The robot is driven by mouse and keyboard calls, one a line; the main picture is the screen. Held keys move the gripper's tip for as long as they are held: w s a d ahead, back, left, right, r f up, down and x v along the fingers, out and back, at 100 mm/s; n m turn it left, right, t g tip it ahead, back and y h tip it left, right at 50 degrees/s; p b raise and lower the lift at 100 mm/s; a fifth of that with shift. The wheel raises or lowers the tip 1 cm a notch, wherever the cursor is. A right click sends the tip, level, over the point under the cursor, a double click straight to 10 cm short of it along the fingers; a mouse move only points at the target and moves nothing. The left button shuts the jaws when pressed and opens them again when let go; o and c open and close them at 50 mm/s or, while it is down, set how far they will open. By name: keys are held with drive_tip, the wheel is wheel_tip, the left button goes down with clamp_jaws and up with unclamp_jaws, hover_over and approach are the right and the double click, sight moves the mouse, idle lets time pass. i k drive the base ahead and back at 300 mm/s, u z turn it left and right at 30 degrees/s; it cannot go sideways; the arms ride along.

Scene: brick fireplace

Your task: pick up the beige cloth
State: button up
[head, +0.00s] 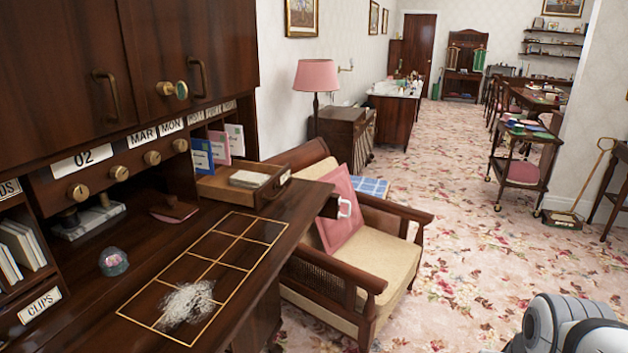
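A small pale beige, flat, folded-looking item (249,178) lies in an open wooden drawer (272,194) at the back of the dark desk. It looks like the beige cloth, but it is too small to be sure. The drawer's front and sides stand around it, and its top is uncovered. A white and grey part of my arm shows at the bottom right corner, well apart from the desk. My gripper's fingers are out of the picture.
A whitish shredded clump (187,303) lies on the desk's gold-lined grid (228,245). A glass paperweight (113,262) sits to its left. An armchair (385,250) with a pink cushion (340,212) stands right of the desk. The floral carpet (455,240) is open beyond.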

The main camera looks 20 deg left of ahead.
sight(242, 179)
drive_tip(key=u, duration=0.05)
drive_tip(key=i, duration=2.15)
drive_tip(key=u, duration=2.5)
drive_tip(key=k, duration=0.6)
drive_tip(key=z, duration=0.05)
drive_tip(key=i, duration=0.55)
